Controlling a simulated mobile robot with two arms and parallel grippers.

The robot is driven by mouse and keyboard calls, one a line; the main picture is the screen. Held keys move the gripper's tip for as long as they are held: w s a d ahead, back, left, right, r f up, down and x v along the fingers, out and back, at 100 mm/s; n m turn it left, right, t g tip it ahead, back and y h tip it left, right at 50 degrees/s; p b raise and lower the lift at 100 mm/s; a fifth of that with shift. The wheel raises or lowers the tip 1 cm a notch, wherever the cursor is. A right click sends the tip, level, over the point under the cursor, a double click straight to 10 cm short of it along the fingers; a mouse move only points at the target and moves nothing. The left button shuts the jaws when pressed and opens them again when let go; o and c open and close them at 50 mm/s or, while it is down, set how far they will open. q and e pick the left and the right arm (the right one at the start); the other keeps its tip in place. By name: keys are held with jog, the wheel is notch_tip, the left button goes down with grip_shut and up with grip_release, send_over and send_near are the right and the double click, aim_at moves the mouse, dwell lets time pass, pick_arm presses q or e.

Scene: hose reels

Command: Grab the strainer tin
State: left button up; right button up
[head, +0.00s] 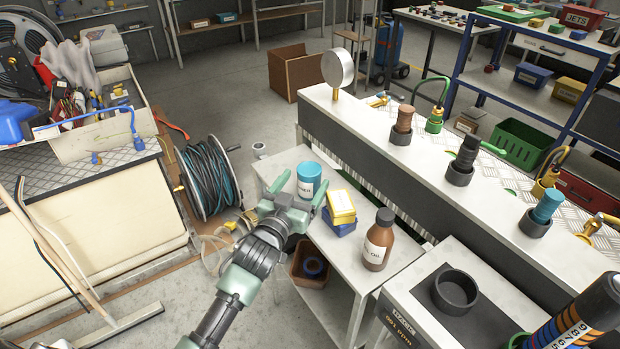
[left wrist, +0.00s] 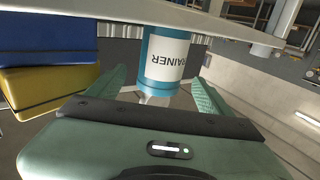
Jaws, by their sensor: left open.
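The strainer tin (head: 308,184) is a teal cylinder with a white label, standing upright on the small grey side table (head: 404,252). In the left wrist view the tin (left wrist: 164,62) appears upside down, with "TRAINER" readable on its label. My left gripper (head: 300,188) is open at the near side of the tin. Its fingers point at the tin, one on each side in the left wrist view (left wrist: 160,84); I cannot tell whether either touches it. My right gripper is not in view.
A yellow box (head: 341,204) on a blue box (head: 338,224) stands right of the tin, close to the gripper. A brown bottle (head: 378,242) stands farther right. The long workbench (head: 440,195) rises behind the table. A hose reel (head: 209,178) is at left.

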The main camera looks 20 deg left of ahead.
aim_at(313, 168)
pick_arm(q)
jog(key=shift+w, duration=0.5)
jog(key=w, duration=0.5)
jog(key=shift+d+p, duration=0.2)
jog(key=shift+p, duration=0.2)
jog(key=shift+w+f, duration=0.1)
jog(key=shift+w, duration=0.25)
jog(key=shift+c, duration=0.7)
jog(key=c, duration=1.5)
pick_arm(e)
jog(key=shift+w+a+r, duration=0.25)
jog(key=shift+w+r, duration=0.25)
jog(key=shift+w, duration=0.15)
